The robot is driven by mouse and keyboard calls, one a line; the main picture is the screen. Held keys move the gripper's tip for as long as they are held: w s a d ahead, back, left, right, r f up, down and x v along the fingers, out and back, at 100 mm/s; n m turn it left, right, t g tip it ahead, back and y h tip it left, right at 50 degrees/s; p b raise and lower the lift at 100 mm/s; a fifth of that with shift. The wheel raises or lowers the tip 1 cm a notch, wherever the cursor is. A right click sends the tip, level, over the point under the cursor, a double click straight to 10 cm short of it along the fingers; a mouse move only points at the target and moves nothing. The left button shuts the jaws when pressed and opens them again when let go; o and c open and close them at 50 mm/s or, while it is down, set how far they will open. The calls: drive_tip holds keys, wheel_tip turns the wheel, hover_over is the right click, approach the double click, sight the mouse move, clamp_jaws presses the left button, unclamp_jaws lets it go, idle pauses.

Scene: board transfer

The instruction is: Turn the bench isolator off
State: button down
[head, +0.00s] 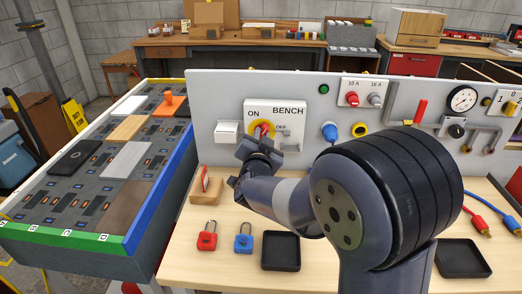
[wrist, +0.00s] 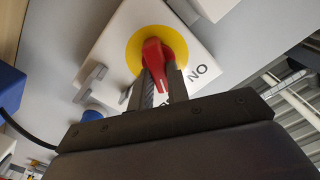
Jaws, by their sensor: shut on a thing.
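The exact angle of the knob is hard to tell. The word ON shows near it in the wrist view.
A red padlock (head: 207,236), a blue padlock (head: 243,238) and a black tray (head: 281,251) lie on the bench.

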drive_tip(key=m+b, duration=0.3)
drive_tip(key=m, duration=0.1)
drive_tip(key=m+b, duration=0.7)
drive_tip(key=b, duration=0.1)
drive_tip(key=shift+d+f+m, duration=0.15)
drive_tip(key=shift+f+m, duration=0.2)
drive_tip(key=shift+m, duration=0.05)
drive_tip(key=c, duration=1.4)
unclamp_jaws()
drive_tip(key=shift+r, duration=0.1)
drive_tip(key=shift+o, duration=0.2)
drive_tip(key=s, duration=1.1)
drive_tip(key=shift+a+p, duration=0.2)
drive_tip(key=shift+p, duration=0.2)
drive_tip(key=shift+w, duration=0.15)
